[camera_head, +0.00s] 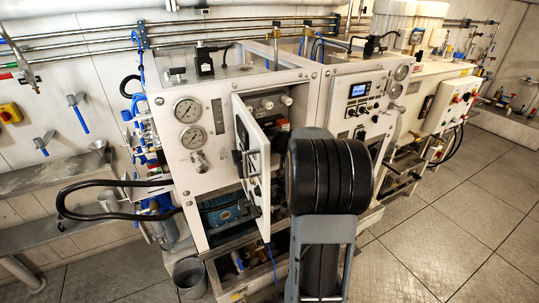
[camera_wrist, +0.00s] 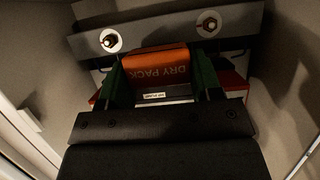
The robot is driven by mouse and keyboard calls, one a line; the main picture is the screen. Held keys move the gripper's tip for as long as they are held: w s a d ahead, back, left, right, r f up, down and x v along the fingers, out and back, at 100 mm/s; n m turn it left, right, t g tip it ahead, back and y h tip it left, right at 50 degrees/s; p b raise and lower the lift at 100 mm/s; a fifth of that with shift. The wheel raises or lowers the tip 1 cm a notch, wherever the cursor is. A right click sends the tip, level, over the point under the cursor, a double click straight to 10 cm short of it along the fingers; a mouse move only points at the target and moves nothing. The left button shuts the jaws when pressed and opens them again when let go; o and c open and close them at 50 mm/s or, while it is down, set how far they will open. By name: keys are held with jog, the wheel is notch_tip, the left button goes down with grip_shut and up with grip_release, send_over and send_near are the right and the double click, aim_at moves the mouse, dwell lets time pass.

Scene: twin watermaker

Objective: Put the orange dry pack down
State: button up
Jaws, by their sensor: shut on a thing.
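The orange dry pack (camera_wrist: 155,62), with "DRY PACK" printed on it, is in the upper middle of the wrist view. The print appears upside down. My gripper (camera_wrist: 161,82) is shut on the pack, with one green finger on each side. A strip with a small white label shows just below the pack, between the fingers. In the head view my own black arm hides the gripper. A small orange-red patch shows in the open cabinet (camera_head: 197,150) there; I cannot tell whether it is the pack.
The cabinet's white door (camera_head: 252,165) stands open, close to my arm. In the wrist view, a grey metal bar (camera_wrist: 165,32) with two round fittings crosses behind the pack, and pale walls close in on both sides. A grey bucket (camera_head: 189,278) stands on the floor.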

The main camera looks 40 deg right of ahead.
notch_tip(320, 180, down, 6)
jog(key=shift+s+r+b, duration=0.1)
jog(key=shift+r+b, duration=0.05)
jog(key=shift+b, duration=0.85)
jog(key=shift+w+f, duration=0.2)
jog(key=shift+f, duration=0.05)
jog(key=shift+f, duration=0.1)
jog(key=shift+f, duration=0.15)
jog(key=o, duration=0.9)
